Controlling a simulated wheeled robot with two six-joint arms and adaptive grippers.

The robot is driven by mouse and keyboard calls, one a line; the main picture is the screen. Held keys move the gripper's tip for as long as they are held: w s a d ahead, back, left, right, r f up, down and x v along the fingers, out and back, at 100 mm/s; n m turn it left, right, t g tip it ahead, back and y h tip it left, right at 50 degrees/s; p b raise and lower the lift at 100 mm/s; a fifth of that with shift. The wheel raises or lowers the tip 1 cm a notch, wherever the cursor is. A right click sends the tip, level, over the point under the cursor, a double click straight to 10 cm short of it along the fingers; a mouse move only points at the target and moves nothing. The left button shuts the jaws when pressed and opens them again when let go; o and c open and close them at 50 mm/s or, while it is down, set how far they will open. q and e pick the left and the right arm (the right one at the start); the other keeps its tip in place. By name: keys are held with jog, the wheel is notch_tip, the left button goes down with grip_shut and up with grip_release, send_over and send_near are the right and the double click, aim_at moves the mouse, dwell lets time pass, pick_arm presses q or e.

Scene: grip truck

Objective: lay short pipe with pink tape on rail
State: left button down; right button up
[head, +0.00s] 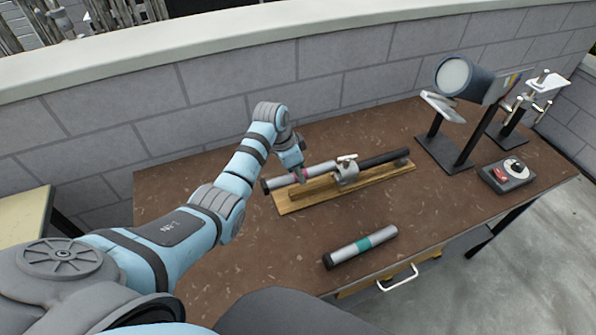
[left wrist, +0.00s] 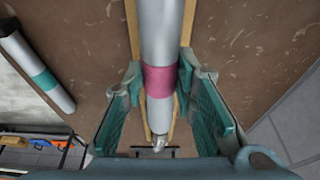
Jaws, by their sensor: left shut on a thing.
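The short grey pipe with pink tape (head: 321,169) lies along the wooden rail (head: 291,206) on the brown workbench. Its dark end points left, and its other end is close to a metal clamp (head: 347,171) on the rail. The rail shows beneath the pipe there. I cannot tell whether the pipe touches the rail. My right gripper is not in view.
A grey pipe with green tape (head: 361,247) lies near the bench's front edge. A black rod (head: 384,159) extends right of the clamp. A dark stand with a blue-grey cylinder (head: 470,78) and a small control box (head: 507,173) stand at right. A block wall (head: 220,93) runs behind.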

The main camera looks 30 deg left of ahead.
aim_at(297, 180)
pick_arm(q)
jog(key=shift+s+f, duration=0.1)
jog(key=shift+s, duration=0.05)
jog(key=shift+f+b, duration=0.7)
jog(key=shift+f, duration=0.75)
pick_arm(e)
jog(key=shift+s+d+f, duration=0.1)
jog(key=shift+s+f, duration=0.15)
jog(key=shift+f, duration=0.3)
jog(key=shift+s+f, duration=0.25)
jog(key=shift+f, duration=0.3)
pick_arm(q)
jog(key=shift+f, duration=0.1)
jog(key=shift+f, duration=0.55)
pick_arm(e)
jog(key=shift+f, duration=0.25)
pick_arm(q)
jog(key=shift+f+b, duration=0.4)
jog(key=shift+f, duration=0.1)
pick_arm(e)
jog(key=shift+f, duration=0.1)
pick_arm(q)
jog(key=c, duration=1.2)
grip_release()
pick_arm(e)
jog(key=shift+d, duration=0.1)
